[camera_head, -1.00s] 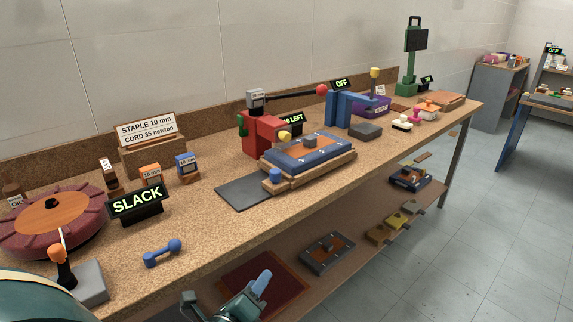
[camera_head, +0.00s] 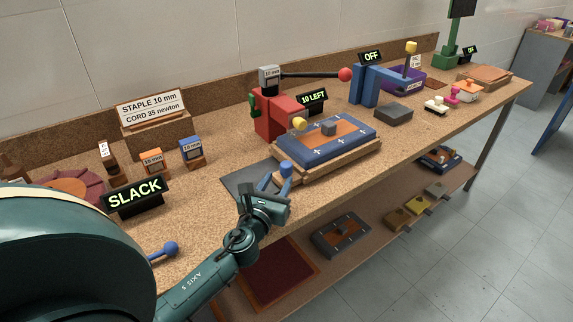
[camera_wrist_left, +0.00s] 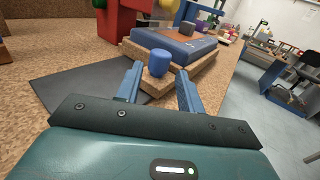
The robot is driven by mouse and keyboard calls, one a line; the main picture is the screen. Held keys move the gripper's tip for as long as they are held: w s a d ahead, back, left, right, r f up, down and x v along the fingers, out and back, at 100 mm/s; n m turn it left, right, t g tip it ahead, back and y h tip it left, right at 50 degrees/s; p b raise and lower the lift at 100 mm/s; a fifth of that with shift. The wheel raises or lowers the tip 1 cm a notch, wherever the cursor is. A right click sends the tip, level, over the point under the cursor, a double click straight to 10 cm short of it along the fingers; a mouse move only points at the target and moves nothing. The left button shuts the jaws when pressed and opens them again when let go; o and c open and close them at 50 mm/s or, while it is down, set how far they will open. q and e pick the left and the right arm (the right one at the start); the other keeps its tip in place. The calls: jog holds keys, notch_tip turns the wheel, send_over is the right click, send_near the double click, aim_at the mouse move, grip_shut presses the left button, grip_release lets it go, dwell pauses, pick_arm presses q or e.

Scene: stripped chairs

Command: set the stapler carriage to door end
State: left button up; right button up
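The stapler (camera_head: 277,115) is a red press with a black lever ending in a red knob. In front of it is the wooden carriage (camera_head: 340,160), bearing a blue-framed pad with a brown top and a grey block. The carriage's blue knob (camera_head: 286,167) is at its near left end; it also shows in the wrist view (camera_wrist_left: 159,61). My left gripper (camera_head: 283,185) is at this knob. In the wrist view, its blue fingers (camera_wrist_left: 158,83) are apart, with the knob between or just beyond their tips; contact is not visible. My right gripper is not in view.
A dark plate (camera_head: 243,181) lies left of the carriage. A "SLACK" sign (camera_head: 135,195) and a blue dumbbell-shaped handle (camera_head: 171,249) are at left. A blue press (camera_head: 372,88) and a grey block (camera_head: 394,113) stand to the right. A lower shelf holds frames and blocks.

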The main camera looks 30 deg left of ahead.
aim_at(284, 171)
pick_arm(q)
jog(key=x, duration=0.7)
jog(key=shift+c, duration=0.6)
grip_shut()
